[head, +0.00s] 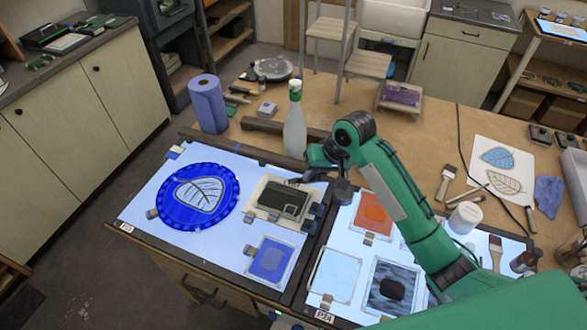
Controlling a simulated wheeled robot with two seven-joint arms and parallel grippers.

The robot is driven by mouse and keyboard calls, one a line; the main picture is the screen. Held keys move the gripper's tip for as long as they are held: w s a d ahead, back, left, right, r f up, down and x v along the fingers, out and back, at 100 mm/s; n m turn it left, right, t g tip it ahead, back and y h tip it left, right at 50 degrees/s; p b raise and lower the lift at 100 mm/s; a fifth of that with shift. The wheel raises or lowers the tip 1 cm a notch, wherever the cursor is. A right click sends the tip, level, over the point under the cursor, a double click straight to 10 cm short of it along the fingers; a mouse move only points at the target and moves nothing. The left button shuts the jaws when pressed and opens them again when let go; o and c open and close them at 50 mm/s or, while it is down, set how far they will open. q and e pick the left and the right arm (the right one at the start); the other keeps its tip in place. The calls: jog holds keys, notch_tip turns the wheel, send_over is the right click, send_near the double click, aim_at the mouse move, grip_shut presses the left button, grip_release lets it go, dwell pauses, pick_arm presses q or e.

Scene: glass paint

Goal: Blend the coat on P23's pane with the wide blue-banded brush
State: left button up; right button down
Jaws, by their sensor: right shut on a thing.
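P23's tag (126,227) is at the front left corner of the left light panel. On that panel lies a round blue pane (172,205) with a scalloped rim and a pale leaf drawing in its middle. My right gripper (318,178) is over the panel's back right corner, clear of the round pane and to its right. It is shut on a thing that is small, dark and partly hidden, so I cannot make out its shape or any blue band. My left gripper is out of view.
A clear spray bottle (294,122) and a blue paper roll (207,103) stand behind. Brushes (446,181) lie at right. My right arm covers part of the right panel.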

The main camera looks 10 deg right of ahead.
jog(key=shift+s+d+f, duration=0.15)
jog(key=shift+s+f, duration=0.05)
jog(key=w+a+f, duration=0.4)
jog(key=w+a, duration=0.3)
jog(key=a, duration=0.3)
jog(key=s+d, duration=0.4)
jog(key=s, duration=0.7)
jog(key=shift+d+f, duration=0.2)
jog(key=shift+f, duration=0.05)
dwell(0.4)
jog(key=shift+f, duration=0.2)
jog(key=shift+f, duration=0.3)
dwell(0.4)
jog(key=shift+s, duration=0.1)
